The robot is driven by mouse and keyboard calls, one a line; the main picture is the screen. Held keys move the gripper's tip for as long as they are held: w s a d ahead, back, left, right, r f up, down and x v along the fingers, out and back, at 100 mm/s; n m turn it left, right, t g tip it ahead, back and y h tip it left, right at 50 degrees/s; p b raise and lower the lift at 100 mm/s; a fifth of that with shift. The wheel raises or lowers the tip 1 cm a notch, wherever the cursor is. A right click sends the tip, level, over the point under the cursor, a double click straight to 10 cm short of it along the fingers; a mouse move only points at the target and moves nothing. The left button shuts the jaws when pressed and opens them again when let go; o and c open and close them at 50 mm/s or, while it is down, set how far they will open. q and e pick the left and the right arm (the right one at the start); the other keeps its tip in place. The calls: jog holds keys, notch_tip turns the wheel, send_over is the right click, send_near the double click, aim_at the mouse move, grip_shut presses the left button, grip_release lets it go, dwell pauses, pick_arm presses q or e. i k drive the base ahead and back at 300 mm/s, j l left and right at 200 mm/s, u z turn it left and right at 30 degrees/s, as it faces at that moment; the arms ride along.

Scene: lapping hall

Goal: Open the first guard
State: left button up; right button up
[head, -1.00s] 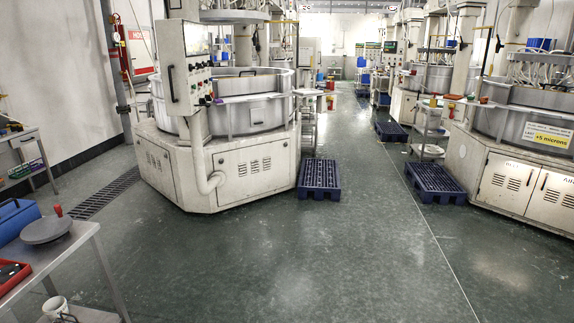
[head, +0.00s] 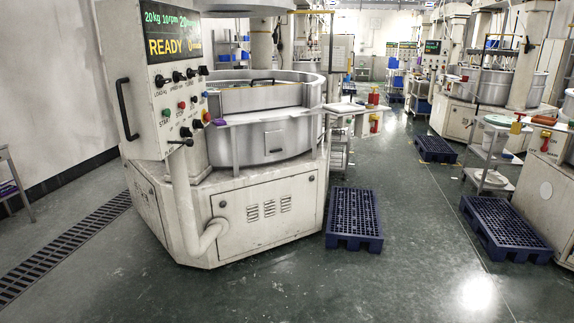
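The nearest lapping machine (head: 237,205) stands left of centre in the head view, with a pale polygonal base. A round silver guard (head: 262,142) runs around its top, with a small latch-like plate on its front. A dark handle (head: 262,80) shows at the upper rim. The guard looks closed, but I cannot tell for sure. A control panel (head: 176,90) on the machine's left reads READY and carries knobs, coloured buttons and a black bar handle (head: 127,109). Neither of my grippers is in view.
A dark blue pallet (head: 353,219) lies on the floor right of the machine, beside a small stand (head: 343,130). Another blue pallet (head: 505,228) lies further right. A floor drain (head: 66,240) runs along the left. The green floor (head: 330,290) in front is clear.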

aim_at(239, 99)
jog(key=i, duration=2.75)
